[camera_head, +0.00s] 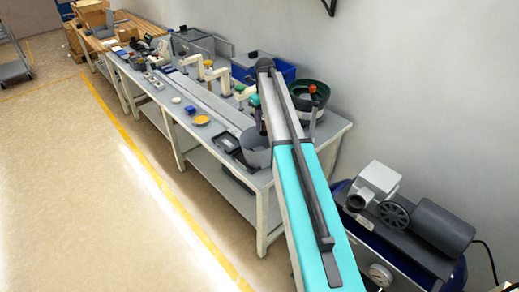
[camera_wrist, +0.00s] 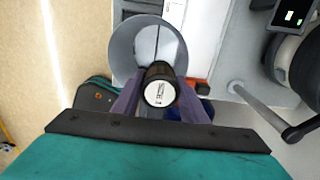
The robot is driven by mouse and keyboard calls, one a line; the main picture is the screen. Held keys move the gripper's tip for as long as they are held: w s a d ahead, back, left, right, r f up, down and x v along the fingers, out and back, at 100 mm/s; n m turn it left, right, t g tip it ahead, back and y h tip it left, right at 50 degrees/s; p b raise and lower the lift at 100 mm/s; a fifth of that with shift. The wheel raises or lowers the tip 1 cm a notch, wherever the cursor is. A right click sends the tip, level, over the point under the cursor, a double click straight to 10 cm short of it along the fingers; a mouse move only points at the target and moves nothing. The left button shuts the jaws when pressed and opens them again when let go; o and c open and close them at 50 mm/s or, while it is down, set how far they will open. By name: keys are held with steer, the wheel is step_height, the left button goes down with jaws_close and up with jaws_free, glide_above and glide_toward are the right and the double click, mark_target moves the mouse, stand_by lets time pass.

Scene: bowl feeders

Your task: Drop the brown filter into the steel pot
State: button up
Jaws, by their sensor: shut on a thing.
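The filter (camera_wrist: 160,84) is a dark, nearly black-brown cylinder with a white printed end facing the wrist camera. My gripper (camera_wrist: 158,80) is shut on it, with one purple finger on each side. The steel pot (camera_wrist: 121,45) is a grey, open round vessel just beyond the filter, and the filter overlaps its near rim in the wrist view. I cannot tell the height between them. In the head view the pot (camera_head: 257,155) stands at the near end of the bench, left of my arm. The filter and fingertips are not clearly visible there.
The long grey bench (camera_head: 335,127) carries several machines and small parts. A blue bin (camera_head: 284,70) and a green-rimmed bowl feeder (camera_head: 312,88) stand behind my arm. A compressor (camera_head: 440,232) is at the right. The floor (camera_head: 90,190) at left is open.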

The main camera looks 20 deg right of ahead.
mark_target(264, 130)
steer(key=shift+f+b, duration=0.8)
steer(key=shift+f, duration=1.3)
steer(key=o, duration=1.3)
steer(key=shift+c, duration=0.2)
steer(key=shift+r, duration=0.15)
steer(key=shift+w+r, duration=0.1)
steer(key=shift+r, duration=0.15)
steer(key=shift+a+r+b, duration=0.1)
steer(key=shift+r+b, duration=2.1)
steer(key=shift+r, duration=4.35)
steer(key=shift+f, duration=0.1)
